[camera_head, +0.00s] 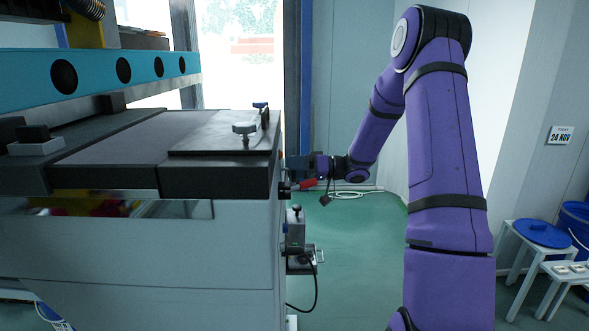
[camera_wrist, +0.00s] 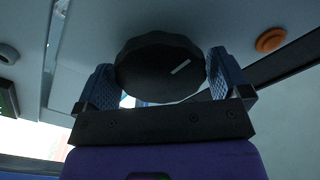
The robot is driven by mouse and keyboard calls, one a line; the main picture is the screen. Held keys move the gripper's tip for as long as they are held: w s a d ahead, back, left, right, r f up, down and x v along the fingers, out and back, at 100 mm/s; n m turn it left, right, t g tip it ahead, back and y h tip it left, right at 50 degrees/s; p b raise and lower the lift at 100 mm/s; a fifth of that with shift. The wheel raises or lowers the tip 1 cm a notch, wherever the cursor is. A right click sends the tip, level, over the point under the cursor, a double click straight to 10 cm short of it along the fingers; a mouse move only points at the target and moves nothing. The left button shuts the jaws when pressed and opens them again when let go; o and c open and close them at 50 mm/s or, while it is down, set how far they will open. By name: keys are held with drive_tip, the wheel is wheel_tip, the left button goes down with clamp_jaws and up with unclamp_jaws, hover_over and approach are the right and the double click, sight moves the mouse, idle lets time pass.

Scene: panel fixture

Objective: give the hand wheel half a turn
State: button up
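The hand wheel (camera_wrist: 160,68) is a dark, many-sided knob with a pale line on its face. In the wrist view it sits at the upper middle, on a grey panel. My gripper (camera_wrist: 163,80) has its two blue fingers on opposite sides of the wheel, and both appear to touch its rim. In the head view my gripper (camera_head: 301,167) is at the right side face of the machine, reached from the right by my purple arm. The wheel cannot be made out clearly in that view.
An orange round button (camera_wrist: 270,40) is on the panel right of the wheel. The machine (camera_head: 140,245) fills the left of the head view. A small box with a cable (camera_head: 300,258) hangs below my gripper. Stools with a blue lid (camera_head: 542,233) stand at the right.

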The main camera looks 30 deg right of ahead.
drive_tip(key=v, duration=1)
drive_tip(key=shift+s+d, duration=0.25)
drive_tip(key=shift+d, duration=0.1)
idle(0.4)
